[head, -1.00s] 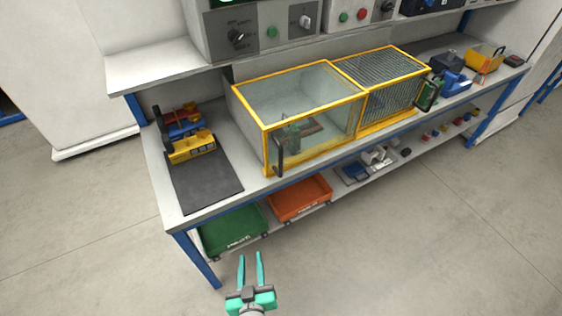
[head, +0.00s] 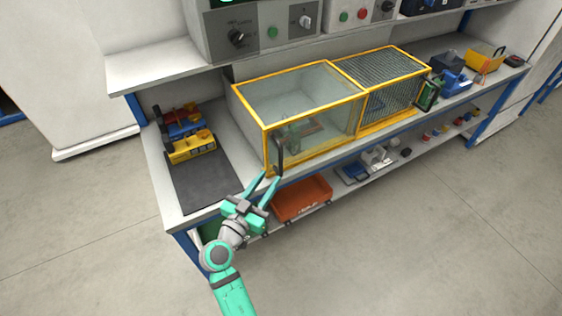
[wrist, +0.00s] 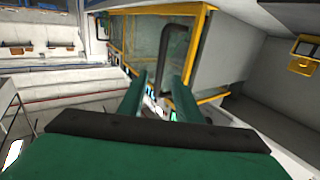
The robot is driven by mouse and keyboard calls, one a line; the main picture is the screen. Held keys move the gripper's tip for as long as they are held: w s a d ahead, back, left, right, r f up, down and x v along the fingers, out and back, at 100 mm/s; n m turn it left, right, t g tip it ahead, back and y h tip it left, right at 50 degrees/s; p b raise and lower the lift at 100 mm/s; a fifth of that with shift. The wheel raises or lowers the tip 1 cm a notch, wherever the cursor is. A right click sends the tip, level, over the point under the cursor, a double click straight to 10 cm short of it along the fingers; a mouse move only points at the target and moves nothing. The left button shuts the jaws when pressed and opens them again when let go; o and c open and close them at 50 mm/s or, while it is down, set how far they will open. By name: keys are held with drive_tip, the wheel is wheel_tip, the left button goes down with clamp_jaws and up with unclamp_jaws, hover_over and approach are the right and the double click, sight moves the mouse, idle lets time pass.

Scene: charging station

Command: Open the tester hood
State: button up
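The tester hood (head: 310,88) is a clear box with a yellow frame on the bench, and it looks closed. Its dark upright handle (head: 279,155) is on the front near the left corner. In the wrist view, the handle (wrist: 173,55) is straight ahead, its lower part lined up between my two fingers. My gripper (head: 269,176) is open and empty, with its fingertips at the handle's lower end. I cannot tell whether the fingers touch the handle. A small dark green object shows dimly through the hood's front pane.
A mesh-topped yellow cage (head: 385,75) adjoins the hood on the right. A dark mat (head: 207,185) and yellow and blue items are on the left. An orange bin (head: 302,199) is on the lower shelf beneath. A control panel (head: 262,32) hangs above the bench. The floor in front is clear.

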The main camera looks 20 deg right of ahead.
sight(280, 164)
drive_tip(key=x, duration=0.9)
clamp_jaws()
